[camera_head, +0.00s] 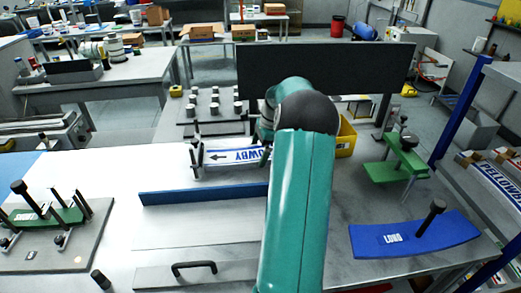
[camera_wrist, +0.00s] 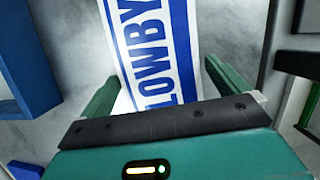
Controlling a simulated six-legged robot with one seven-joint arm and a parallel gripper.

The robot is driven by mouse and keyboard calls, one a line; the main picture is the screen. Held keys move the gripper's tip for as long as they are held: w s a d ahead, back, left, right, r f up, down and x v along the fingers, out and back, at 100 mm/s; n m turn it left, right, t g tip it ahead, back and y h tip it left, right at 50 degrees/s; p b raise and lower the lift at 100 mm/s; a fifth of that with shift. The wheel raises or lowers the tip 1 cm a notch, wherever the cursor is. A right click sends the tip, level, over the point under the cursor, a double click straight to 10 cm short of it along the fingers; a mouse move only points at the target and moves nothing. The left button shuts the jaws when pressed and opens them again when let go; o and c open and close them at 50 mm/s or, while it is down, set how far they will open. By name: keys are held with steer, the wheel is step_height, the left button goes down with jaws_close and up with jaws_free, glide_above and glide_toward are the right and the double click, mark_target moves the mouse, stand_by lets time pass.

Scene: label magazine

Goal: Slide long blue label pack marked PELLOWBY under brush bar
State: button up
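The long label pack (camera_head: 237,156) is white with blue edge stripes, blue lettering and a black arrow pointing left. Only "OWBY" shows in the head view; my arm hides its right part. In the wrist view the pack (camera_wrist: 150,45) shows "LOWBY" and runs away between my green fingers. My gripper (camera_wrist: 165,92) is open, with one finger beside each long edge; contact cannot be told. Dark upright posts (camera_head: 196,150) stand at the pack's left end. I cannot tell for sure which part is the brush bar.
A low blue rail (camera_head: 200,194) lies in front of the pack. A plate with several pegs (camera_head: 215,107) and a large dark panel (camera_head: 330,68) are behind. A yellow bin (camera_head: 346,138), green stand (camera_head: 398,160) and blue curved plate (camera_head: 412,237) are to the right.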

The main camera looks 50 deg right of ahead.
steer(key=v, duration=1.3)
steer(key=shift+r, duration=0.35)
steer(key=w+a+r+n+h, duration=0.1)
steer(key=w+a+r+n, duration=0.2)
steer(key=a, duration=0.6)
steer(key=w+a+r+n+h, duration=0.1)
steer(key=a+r+n, duration=0.25)
steer(key=a, duration=0.55)
steer(key=w+a+r+n, duration=0.2)
steer(key=a+n, duration=0.3)
steer(key=a, duration=0.5)
steer(key=s+a+f+n+t, duration=0.1)
steer(key=s+a+f+n, duration=0.1)
steer(key=s+a+n, duration=0.5)
steer(key=s+a+f+n+t, duration=0.2)
steer(key=s+a+n, duration=0.5)
steer(key=a, duration=0.9)
steer(key=shift+s+a+f+n+h, duration=0.3)
steer(key=shift+s+a+f+n, duration=0.15)
steer(key=shift+s, duration=0.35)
